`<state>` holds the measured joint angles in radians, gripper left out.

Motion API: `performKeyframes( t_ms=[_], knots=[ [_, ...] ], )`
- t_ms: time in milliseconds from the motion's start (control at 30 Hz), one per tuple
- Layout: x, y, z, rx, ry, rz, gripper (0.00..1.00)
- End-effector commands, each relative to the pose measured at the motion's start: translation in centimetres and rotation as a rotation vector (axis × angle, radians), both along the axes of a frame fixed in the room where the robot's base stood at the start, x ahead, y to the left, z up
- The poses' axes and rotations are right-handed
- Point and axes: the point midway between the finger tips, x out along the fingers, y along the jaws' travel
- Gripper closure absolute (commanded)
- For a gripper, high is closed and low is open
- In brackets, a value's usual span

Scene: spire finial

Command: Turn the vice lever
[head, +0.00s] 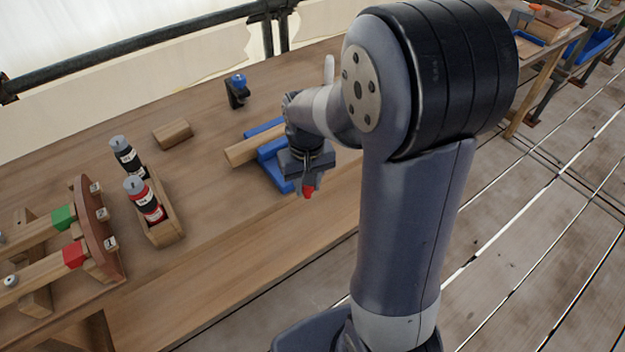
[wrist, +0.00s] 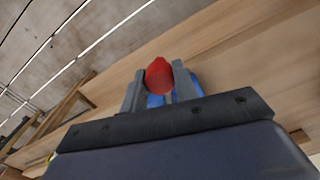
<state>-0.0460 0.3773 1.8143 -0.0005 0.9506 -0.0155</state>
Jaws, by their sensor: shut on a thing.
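The blue vice (head: 272,160) stands near the front edge of the workbench, with a round wooden piece (head: 243,151) lying in it and sticking out to the left. My gripper (head: 307,187) is at the vice's front, pointing down. A red knob (head: 308,192) shows between its fingertips, apparently the end of the vice lever. In the wrist view my gripper (wrist: 160,88) is shut on the red knob (wrist: 159,75), with one finger on each side. Part of the blue vice (wrist: 158,101) shows behind it. The rest of the lever and much of the vice are hidden by my gripper.
A wooden tray (head: 166,232) with black and red bottles stands on the bench at left, beside a rack with green and red-banded wooden pieces (head: 72,252). A wooden block (head: 172,133) and a small blue-topped black device (head: 238,90) sit behind. The bench front is clear.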

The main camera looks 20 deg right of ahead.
Motion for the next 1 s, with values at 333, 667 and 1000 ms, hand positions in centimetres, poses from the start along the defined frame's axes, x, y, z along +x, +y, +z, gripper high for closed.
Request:
performKeyframes(
  t_ms=[333,667,1000],
  knots=[
    [0.1,0.2,0.1,0.001,-0.002,-0.018,1.00],
    [0.0,0.2,0.0,0.001,-0.001,-0.016,0.50],
    [0.1,0.2,1.5,0.000,-0.006,-0.016,0.50]
  ],
)
